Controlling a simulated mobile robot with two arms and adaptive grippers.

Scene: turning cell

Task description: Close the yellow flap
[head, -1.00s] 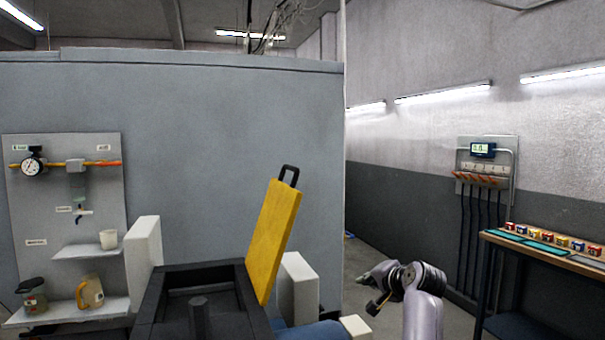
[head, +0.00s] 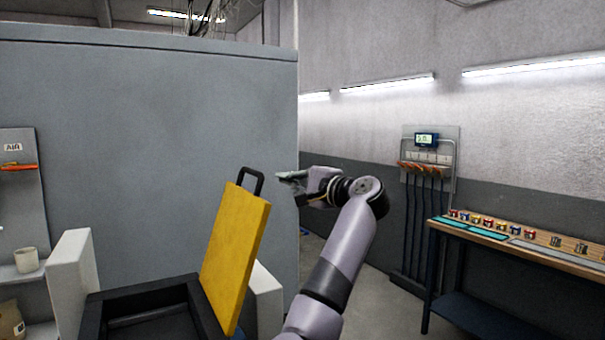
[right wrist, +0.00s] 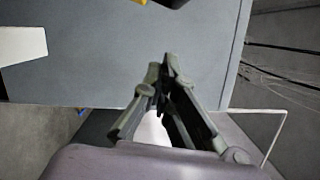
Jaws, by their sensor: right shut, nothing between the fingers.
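The yellow flap (head: 235,258) stands open, upright and leaning a little to the right, at the right side of a dark open box (head: 96,312). A black handle (head: 252,180) is on its top edge. My right gripper (head: 283,177) is shut and empty, to the right of the handle at about its height, apart from it in the picture. In the right wrist view my right gripper (right wrist: 168,66) shows its fingertips together, with a small yellow piece of the flap (right wrist: 138,2) at the top edge. My left gripper is not in view.
White blocks (head: 73,270) flank the box. A tall grey partition (head: 130,130) stands behind. A bench (head: 520,250) with several small coloured parts is at the right. A shelf board (head: 22,200) with a cup (head: 26,260) is at the left.

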